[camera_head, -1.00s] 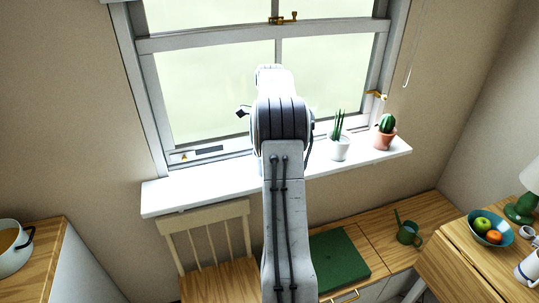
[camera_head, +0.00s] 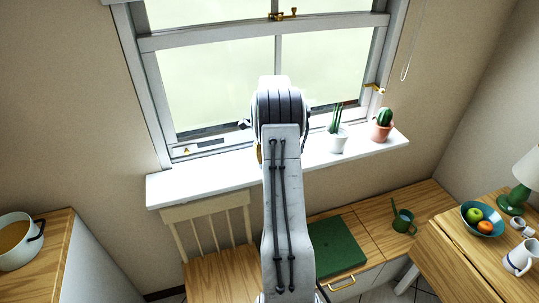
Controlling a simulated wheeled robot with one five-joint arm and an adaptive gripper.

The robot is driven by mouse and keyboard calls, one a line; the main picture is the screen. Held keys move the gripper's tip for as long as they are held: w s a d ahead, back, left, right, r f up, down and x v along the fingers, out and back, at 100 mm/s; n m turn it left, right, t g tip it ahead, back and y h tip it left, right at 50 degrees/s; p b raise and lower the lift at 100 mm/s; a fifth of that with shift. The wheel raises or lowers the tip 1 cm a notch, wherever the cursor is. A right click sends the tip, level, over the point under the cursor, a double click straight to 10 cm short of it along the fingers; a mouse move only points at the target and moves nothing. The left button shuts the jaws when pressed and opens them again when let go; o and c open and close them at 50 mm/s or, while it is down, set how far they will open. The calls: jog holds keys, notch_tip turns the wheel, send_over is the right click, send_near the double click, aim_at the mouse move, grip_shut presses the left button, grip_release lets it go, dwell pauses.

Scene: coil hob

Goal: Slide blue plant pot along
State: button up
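No blue plant pot shows in the head view; my arm covers the middle of the white windowsill (camera_head: 200,182), where something could be hidden. A white pot with a spiky green plant (camera_head: 337,142) and a terracotta pot with a cactus (camera_head: 381,131) stand upright on the sill's right part. My arm rises through the middle of the view toward the window. My gripper is hidden behind the arm, so its fingers and anything in them cannot be seen. A small dark part of my arm sticks out left of the joint.
The sill's left part is clear. A wooden chair (camera_head: 208,215) stands below it. Right of my arm are a green folder-like slab (camera_head: 337,247) and a green watering can (camera_head: 403,222) on a wooden bench top. A fruit bowl (camera_head: 483,221) stands farther right.

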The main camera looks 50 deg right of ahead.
jog(key=shift+c, duration=0.4)
grip_shut()
